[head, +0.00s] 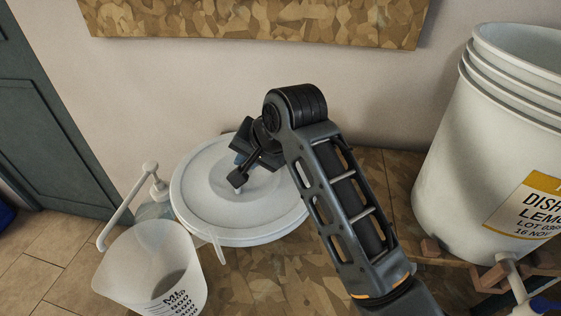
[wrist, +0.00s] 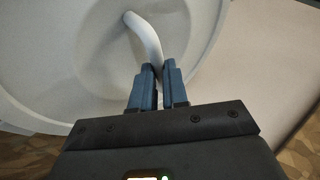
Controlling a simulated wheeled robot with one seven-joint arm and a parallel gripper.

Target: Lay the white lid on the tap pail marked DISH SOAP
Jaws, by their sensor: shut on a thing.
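The round white lid (head: 213,212) is in the middle of the head view, with its flat face up and slightly tilted. My gripper (head: 241,176) is over it. In the wrist view, the blue fingers of my gripper (wrist: 158,76) are shut on the lid's curved white handle (wrist: 145,38); the lid (wrist: 60,62) fills much of the view. The large white pail (head: 450,150) stands at the right. Its label (head: 530,207) reads "DISH" and "LEMO", cut off by the picture edge. A white tap (head: 513,277) shows low on its front. I cannot tell what is under the lid.
A white measuring jug (head: 150,262) stands at the lower left, near the lid. A pump bottle (head: 154,196) is behind it. The pail rests on wooden supports (head: 432,249). A patterned board (head: 250,18) hangs on the wall. Patterned tabletop (head: 262,280) shows clear below the lid.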

